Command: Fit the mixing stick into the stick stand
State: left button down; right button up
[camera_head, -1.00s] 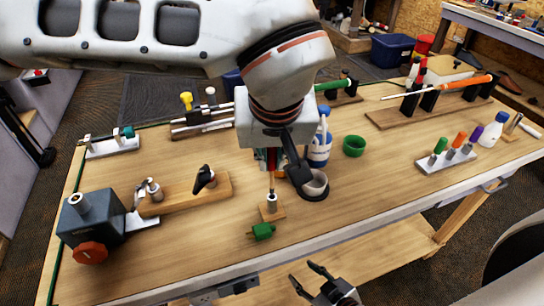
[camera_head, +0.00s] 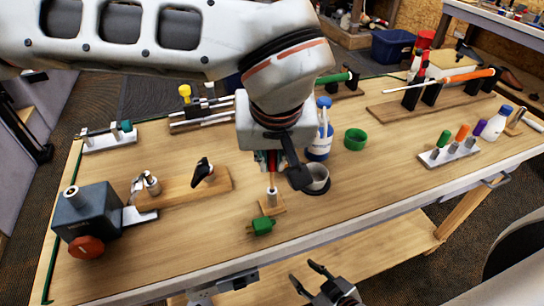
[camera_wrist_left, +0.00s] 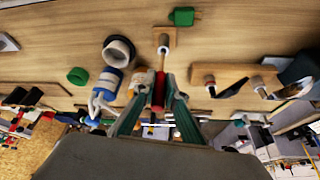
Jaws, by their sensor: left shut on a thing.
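The mixing stick (camera_wrist_left: 159,90) has a red handle and a thin metal shaft. My left gripper (camera_wrist_left: 156,112) is shut on its handle; the head view shows this gripper (camera_head: 272,160) above the bench, with the stick pointing down. The stick stand (camera_wrist_left: 165,38) is a small wooden base with a short metal tube. In the head view the stand (camera_head: 271,207) is right below the stick. The shaft's lower end meets the tube's top in the picture; I cannot tell whether it is inside. My right gripper (camera_head: 304,276) is open and empty, off the bench's front edge.
A green block (camera_head: 262,226) lies just in front of the stand. A grey cup (camera_head: 317,178) in a dark holder and a blue-white bottle (camera_head: 320,142) stand close on the right. A wooden board (camera_head: 215,184) with clamps lies left.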

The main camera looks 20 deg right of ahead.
aim_at(272, 170)
pick_arm(q)
jog(key=shift+f+b, duration=0.95)
jog(key=shift+f, duration=0.7)
jog(key=c, duration=2)
grip_release()
jog(key=shift+r, duration=0.15)
jog(key=v, duration=1.1)
jog(key=shift+s+a+r, duration=0.1)
jog(key=shift+s+r, duration=0.2)
jog(key=shift+r, duration=0.05)
